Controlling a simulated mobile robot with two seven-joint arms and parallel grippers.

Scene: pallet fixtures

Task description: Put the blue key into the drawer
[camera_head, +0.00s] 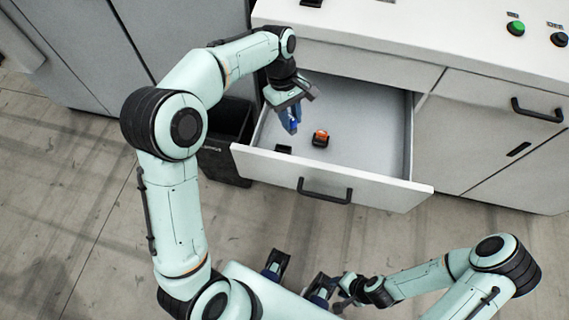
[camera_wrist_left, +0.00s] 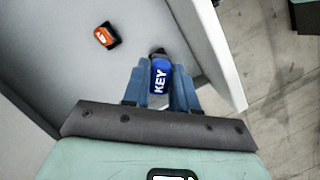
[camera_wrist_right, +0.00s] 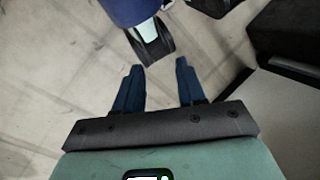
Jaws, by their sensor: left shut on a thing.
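The drawer (camera_head: 390,190) is pulled open below the white counter. My left gripper (camera_head: 291,125) is above the left part of the drawer, shut on the blue key (camera_wrist_left: 160,77). The key carries the white word KEY and shows between the fingers in the left wrist view; in the head view only a bit of blue shows. My right gripper (camera_wrist_right: 160,85) is open and empty in the right wrist view, above the floor and away from the drawer.
An orange and black object (camera_head: 320,138) lies in the drawer; it also shows in the left wrist view (camera_wrist_left: 106,36). A small black piece (camera_head: 283,149) is near the drawer's front wall. A dark bin (camera_head: 228,140) stands left of the drawer. The drawer's right side is empty.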

